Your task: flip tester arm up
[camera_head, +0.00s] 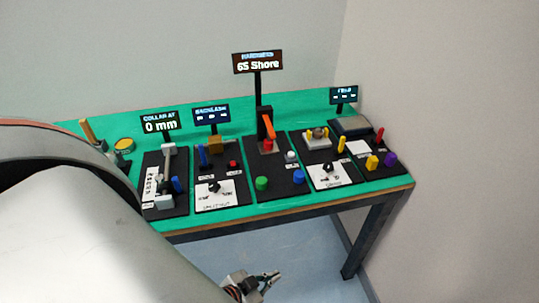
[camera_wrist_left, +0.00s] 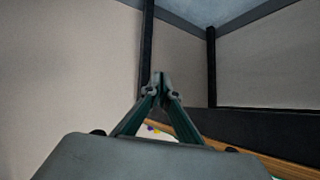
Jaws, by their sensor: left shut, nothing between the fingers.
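The hardness tester (camera_head: 265,113) is a dark upright post on a black panel in the middle of the table. Its display (camera_head: 258,62) above reads "65 Shore". An orange arm (camera_head: 269,127) on the tester slants down from near the top of the post, with a red piece (camera_head: 268,144) just below it. My left gripper (camera_head: 273,279) is low in front of the table, well away from the tester. In the left wrist view its fingertips (camera_wrist_left: 159,82) meet, shut and empty. My right gripper does not show.
The green table (camera_head: 300,203) carries several black panels with knobs and small displays. Its front edge (camera_wrist_left: 245,152) shows in the left wrist view. A dark table leg (camera_head: 365,245) stands right of my left gripper. My large arm link covers the lower left.

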